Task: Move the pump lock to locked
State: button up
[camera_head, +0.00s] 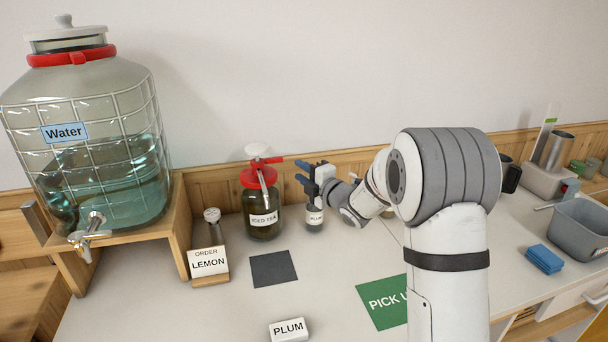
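A small "PLUM" jar (314,219) stands below my gripper. A large water jar (100,150) with a tap sits on a wooden stand (180,215) at left. An order holder reading "LEMON" (208,262) and a dark mat (273,269) are in front. A grey tub (578,228) is at right.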

aim_at(267, 161)
jog(key=p+x, duration=0.5)
jog(key=x, duration=0.2)
jog(key=shift+w+a, duration=0.2)
jog(key=shift+w, duration=0.15)
jog(key=shift+f, duration=0.1)
jog(key=shift+w+a+b, duration=0.15)
jog(key=shift+w+b, duration=0.05)
jog(key=shift+b, duration=0.4)
jog(key=shift+c, duration=0.2)
